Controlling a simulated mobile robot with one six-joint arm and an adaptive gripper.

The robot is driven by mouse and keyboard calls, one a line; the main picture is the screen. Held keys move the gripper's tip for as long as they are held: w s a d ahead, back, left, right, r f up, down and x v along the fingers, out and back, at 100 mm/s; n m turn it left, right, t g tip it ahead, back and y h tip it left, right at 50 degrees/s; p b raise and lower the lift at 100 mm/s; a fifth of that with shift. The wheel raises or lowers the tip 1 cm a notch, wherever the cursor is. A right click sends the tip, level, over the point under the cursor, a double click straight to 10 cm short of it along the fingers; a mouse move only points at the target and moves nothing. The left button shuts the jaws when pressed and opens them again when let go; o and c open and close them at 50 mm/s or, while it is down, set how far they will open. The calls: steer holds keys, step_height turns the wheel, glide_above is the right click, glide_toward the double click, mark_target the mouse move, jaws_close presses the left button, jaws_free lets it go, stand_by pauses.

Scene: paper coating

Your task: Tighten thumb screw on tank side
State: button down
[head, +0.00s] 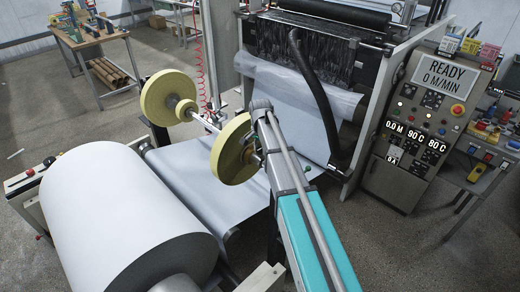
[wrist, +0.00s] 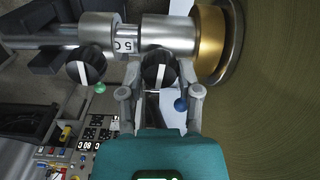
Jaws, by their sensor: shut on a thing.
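In the wrist view, a round black thumb screw (wrist: 159,72) with a white stripe hangs under a metal collar beside a brass ring (wrist: 209,42). My gripper (wrist: 160,77) has one finger on each side of this screw and is shut on it. A second striped black thumb screw (wrist: 86,66) sits to the left under another collar, apart from my fingers. A blue ball (wrist: 181,104) shows near the right finger, a green ball (wrist: 99,87) near the left screw. In the head view, my arm reaches to the near yellow disc (head: 234,148); my fingers cannot be made out there.
The metal shaft (wrist: 40,42) and collars lie just above my fingers. A large disc face (wrist: 275,110) stands close on the right. In the head view, a white paper roll (head: 125,215) is at left, a black hose (head: 318,95) and a control panel (head: 415,120) at right.

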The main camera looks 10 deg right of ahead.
stand_by(0.3)
steer(key=shift+c, duration=1.5)
jaws_free()
